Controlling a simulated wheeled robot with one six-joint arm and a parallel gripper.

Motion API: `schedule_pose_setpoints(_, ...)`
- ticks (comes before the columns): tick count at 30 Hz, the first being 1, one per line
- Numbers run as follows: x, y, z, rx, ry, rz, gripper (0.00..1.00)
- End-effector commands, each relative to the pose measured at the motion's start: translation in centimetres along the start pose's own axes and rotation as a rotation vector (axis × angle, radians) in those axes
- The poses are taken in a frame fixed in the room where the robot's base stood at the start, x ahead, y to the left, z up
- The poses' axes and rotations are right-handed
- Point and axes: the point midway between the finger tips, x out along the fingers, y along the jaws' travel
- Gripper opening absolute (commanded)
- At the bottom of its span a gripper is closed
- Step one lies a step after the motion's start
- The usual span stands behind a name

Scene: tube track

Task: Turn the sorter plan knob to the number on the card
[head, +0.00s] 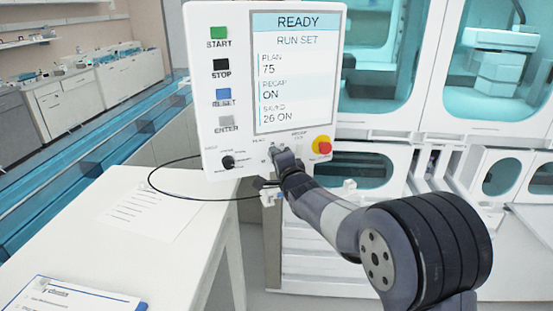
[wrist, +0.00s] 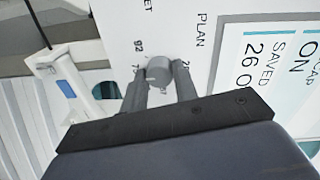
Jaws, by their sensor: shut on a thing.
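The white control panel (head: 210,110) has a screen (head: 296,75) reading READY, RUN SET, PLAN 75, RECAP ON and SAVED 26 ON. The grey plan knob (wrist: 158,71) sits beside the PLAN label in the wrist view, with small numbers around it; 92 is readable and others are partly covered. My gripper (head: 281,156) is at the panel's lower edge and largely hides the knob in the head view. In the wrist view its two fingers (wrist: 160,88) stand on either side of the knob, shut on it. I cannot make out a card with a readable number.
A second dial (head: 228,162) is at the panel's lower left and a red stop button (head: 322,146) at its lower right. A black cable (head: 165,192) loops above the white table (head: 190,262). A printed sheet (head: 152,212) and a clipboard (head: 78,296) lie on the table.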

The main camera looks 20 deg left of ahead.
Motion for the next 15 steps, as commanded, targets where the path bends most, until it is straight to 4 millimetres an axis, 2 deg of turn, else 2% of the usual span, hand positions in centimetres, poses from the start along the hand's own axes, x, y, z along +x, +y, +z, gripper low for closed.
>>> schedule_pose_setpoints(2,0.00,0.03,-0.03,0.000,0.001,0.001,0.05)
schedule_pose_setpoints(3,0.00,0.03,-0.03,0.000,0.000,0.001,0.29)
schedule_pose_setpoints(11,0.00,0.02,-0.01,-0.001,0.000,0.001,0.50)
schedule_pose_setpoints(15,0.00,0.01,0.00,-0.001,0.000,0.001,0.50)
